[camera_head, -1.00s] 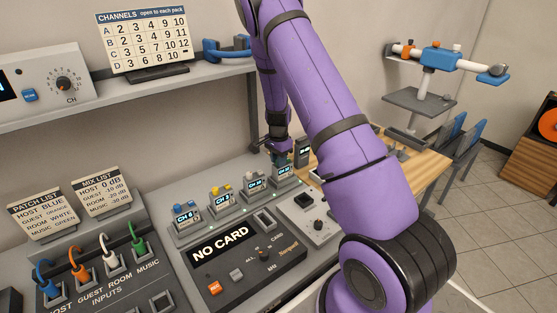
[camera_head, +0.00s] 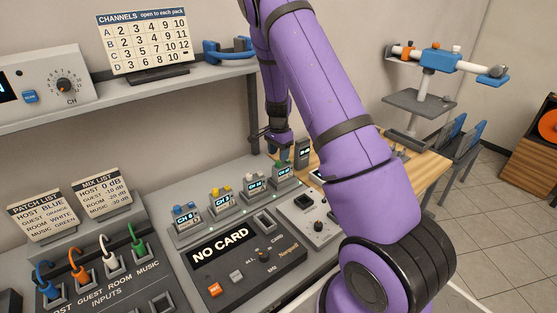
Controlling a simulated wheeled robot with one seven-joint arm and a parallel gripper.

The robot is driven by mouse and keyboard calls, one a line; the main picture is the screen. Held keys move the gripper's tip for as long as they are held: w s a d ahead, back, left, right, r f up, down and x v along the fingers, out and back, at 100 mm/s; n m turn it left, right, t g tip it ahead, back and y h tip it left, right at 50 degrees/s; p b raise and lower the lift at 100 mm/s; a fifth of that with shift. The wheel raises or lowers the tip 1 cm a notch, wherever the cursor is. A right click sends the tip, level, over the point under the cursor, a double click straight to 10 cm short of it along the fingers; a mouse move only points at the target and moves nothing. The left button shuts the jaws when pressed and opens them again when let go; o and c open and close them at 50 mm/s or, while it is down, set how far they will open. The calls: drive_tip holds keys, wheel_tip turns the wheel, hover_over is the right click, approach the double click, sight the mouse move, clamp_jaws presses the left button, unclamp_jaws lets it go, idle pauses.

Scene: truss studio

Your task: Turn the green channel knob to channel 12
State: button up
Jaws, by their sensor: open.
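The green channel knob (camera_head: 283,163) sits on top of the rightmost pack (camera_head: 284,174) in a row on the grey desk. That pack has a small lit display with a channel reading too small to read surely. My gripper (camera_head: 280,149) is open and empty, pointing down just above and behind the green knob. The knob shows below the fingers and appears apart from them. The far finger is partly hidden.
A channel chart (camera_head: 145,42) stands on the shelf above.

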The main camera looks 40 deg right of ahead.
wheel_tip(320, 180, up, 7)
idle(0.3)
idle(0.5)
wheel_tip(320, 180, up, 11)
drive_tip(key=n+t+y, duration=0.1)
drive_tip(key=n, duration=0.2)
hover_over(278, 162)
drive_tip(key=s+a, duration=0.4)
drive_tip(key=a, duration=0.2)
drive_tip(key=s+a+r+n+t, duration=0.1)
drive_tip(key=s+a+r+n, duration=0.4)
drive_tip(key=s+a+r, duration=0.4)
drive_tip(key=s+a+r+n+t, duration=0.1)
drive_tip(key=s+r+n, duration=0.3)
drive_tip(key=s, duration=0.6)
drive_tip(key=s+a+r+n+t+h, duration=0.1)
drive_tip(key=s+a+r+n, duration=0.3)
drive_tip(key=s, duration=0.7)
drive_tip(key=shift+a+n+t, duration=0.25)
drive_tip(key=shift+n+t, duration=0.25)
drive_tip(key=shift+t, duration=0.1)
